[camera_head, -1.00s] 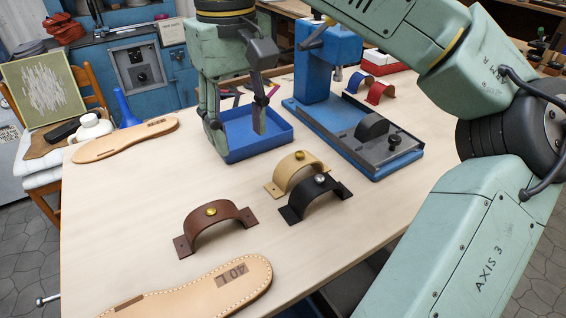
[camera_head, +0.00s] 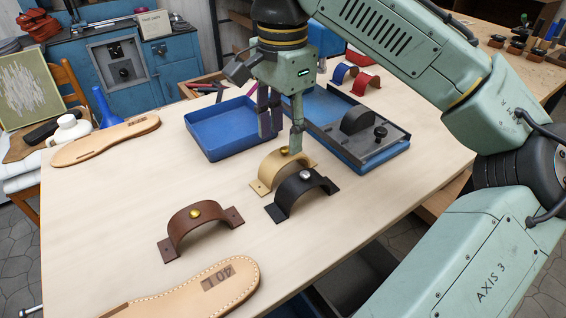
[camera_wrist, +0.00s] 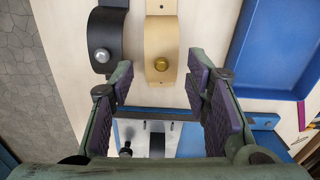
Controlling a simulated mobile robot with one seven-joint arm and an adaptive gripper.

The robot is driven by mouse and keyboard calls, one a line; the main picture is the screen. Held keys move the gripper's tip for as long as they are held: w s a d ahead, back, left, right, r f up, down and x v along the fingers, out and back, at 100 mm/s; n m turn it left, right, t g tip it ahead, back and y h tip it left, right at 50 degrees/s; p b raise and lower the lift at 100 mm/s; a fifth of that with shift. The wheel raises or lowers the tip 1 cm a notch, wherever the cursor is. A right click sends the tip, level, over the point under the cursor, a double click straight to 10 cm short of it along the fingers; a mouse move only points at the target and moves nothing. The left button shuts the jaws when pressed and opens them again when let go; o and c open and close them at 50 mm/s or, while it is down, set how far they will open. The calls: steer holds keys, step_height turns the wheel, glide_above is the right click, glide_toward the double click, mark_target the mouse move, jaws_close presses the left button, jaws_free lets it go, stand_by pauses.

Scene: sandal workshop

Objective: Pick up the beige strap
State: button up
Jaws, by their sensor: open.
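The beige strap (camera_head: 270,179) is an arched band with a gold knob on top. It stands on the table just behind the black strap (camera_head: 290,200), which has a silver knob. My gripper (camera_head: 281,143) is open above and slightly behind the beige strap, its fingers pointing down, partly covering the strap's far end. In the wrist view the beige strap (camera_wrist: 161,35) lies ahead of my open gripper (camera_wrist: 160,85), its gold knob lying beyond and between the fingertips. The black strap (camera_wrist: 106,32) is beside it on the left. Nothing is held.
A brown strap (camera_head: 180,226) and a sole marked 40 (camera_head: 150,300) are nearer on the table. An empty blue tray (camera_head: 222,150) is left of my gripper. Red (camera_head: 369,82) and blue straps (camera_head: 340,74) lie farther back.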

mark_target(283, 149)
steer(key=shift+w+f+p, duration=0.1)
steer(key=shift+f+p, duration=0.6)
steer(key=shift+f, duration=2.4)
steer(key=shift+c, duration=0.3)
steer(key=c, duration=0.6)
steer(key=shift+c, duration=0.2)
